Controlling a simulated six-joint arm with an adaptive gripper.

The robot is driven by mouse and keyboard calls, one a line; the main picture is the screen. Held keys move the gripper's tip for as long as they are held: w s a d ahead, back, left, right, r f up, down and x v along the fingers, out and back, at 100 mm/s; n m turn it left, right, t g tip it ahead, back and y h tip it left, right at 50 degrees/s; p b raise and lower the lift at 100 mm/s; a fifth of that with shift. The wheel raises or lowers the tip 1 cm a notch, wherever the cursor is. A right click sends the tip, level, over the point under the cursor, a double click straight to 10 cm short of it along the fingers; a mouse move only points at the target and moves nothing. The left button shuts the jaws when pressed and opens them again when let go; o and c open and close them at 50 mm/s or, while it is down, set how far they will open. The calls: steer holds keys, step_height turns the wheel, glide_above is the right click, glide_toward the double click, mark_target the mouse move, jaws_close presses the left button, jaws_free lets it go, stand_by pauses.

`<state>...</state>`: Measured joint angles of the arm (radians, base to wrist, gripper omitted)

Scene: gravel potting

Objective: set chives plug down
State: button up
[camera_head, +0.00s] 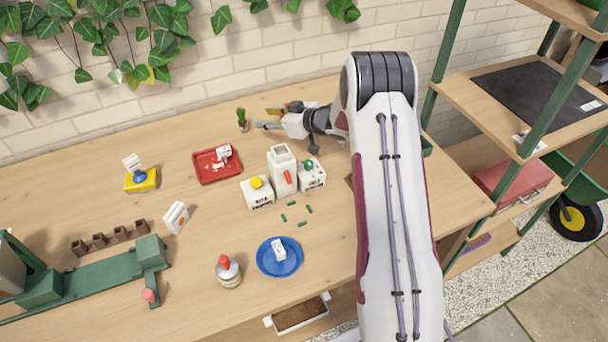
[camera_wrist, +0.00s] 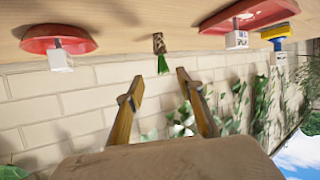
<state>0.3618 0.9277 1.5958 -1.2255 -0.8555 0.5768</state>
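The chives plug (camera_head: 242,122) stands upright on the wooden bench near the brick wall, left of my gripper in the head view. It is a small brown soil plug with short green leaves. In the wrist view, which is upside down, the plug (camera_wrist: 159,43) rests on the bench with its leaves toward the wall side of the picture. My gripper (camera_head: 262,118) is open and empty. In the wrist view its two orange-brown fingers (camera_wrist: 157,88) are spread apart, and the plug shows beyond the gap between the tips, touching neither finger.
A red tray (camera_head: 207,177) with a white tag stands just in front. A white jug (camera_head: 283,175) and white boxes (camera_head: 257,196) stand nearer, with small green pieces scattered before them. A blue dish (camera_head: 270,268) is at the front. A red dish (camera_wrist: 75,32) shows in the wrist view.

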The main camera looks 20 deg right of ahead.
steer(key=s+d+r+m+h, duration=0.2)
steer(key=s+r+h, duration=0.2)
steer(key=r, duration=0.6)
steer(key=s+d+r+m+h, duration=0.2)
steer(key=s+r+h, duration=0.15)
steer(key=r, duration=0.75)
steer(key=s+r+h, duration=0.1)
steer(key=s+r, duration=0.2)
steer(key=s, duration=0.4)
steer(key=s+a+f+m+g, duration=0.1)
steer(key=s+a, duration=0.3)
steer(key=s, duration=0.8)
steer(key=s+a+f+g+y, duration=0.1)
steer(key=s+a+g, duration=0.2)
steer(key=s, duration=1)
steer(key=s+a+f+m+g+y, duration=0.1)
steer(key=s+a, duration=0.3)
steer(key=s, duration=0.8)
steer(key=shift+s+a+f+m+g, duration=0.2)
steer(key=shift+a+m+g, duration=0.1)
steer(key=shift+a+g, duration=0.15)
